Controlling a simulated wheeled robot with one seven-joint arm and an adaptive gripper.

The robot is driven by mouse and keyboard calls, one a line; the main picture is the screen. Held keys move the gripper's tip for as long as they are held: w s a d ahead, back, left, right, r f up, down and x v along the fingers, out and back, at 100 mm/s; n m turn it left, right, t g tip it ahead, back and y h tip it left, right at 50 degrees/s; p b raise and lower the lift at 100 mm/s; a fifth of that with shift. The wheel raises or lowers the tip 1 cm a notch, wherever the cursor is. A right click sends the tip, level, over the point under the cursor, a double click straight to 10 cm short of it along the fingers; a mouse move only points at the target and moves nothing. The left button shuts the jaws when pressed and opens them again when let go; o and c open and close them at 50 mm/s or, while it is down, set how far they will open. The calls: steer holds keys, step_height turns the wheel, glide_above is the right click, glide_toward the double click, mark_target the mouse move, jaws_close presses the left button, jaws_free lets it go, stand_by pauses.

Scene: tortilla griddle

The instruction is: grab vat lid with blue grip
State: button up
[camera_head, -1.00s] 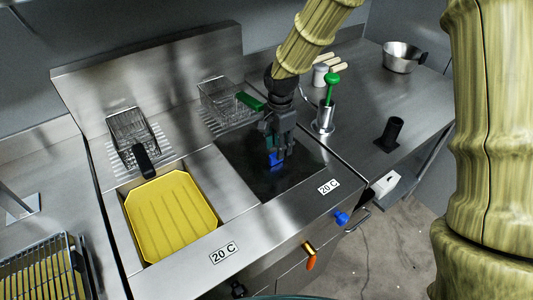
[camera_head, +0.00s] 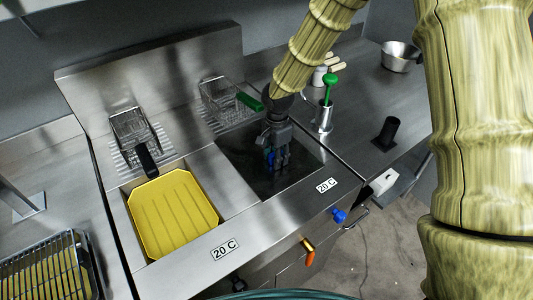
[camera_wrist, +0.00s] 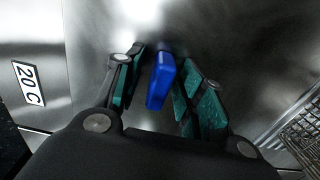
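The vat lid (camera_head: 237,158) is a dark metal plate over the right vat, and it fills much of the wrist view (camera_wrist: 220,40). Its blue grip (camera_wrist: 160,82) stands up from the plate and lies between the two green-padded fingers of my gripper (camera_wrist: 158,92). Gaps show on both sides of the grip, so the fingers are open around it. In the head view my gripper (camera_head: 277,160) points down at the lid and hides most of the grip.
The left vat holds a yellow ridged piece (camera_head: 173,212). A green-handled basket (camera_head: 228,105) and a black-handled basket (camera_head: 132,130) sit behind the vats. A metal cup (camera_head: 324,117) and black cylinder (camera_head: 387,133) stand to the right. A blue valve knob (camera_head: 339,215) is in front.

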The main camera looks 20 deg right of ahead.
steer(key=shift+s, duration=0.1)
jaws_close()
steer(key=shift+r, duration=0.1)
steer(key=shift+r, duration=0.15)
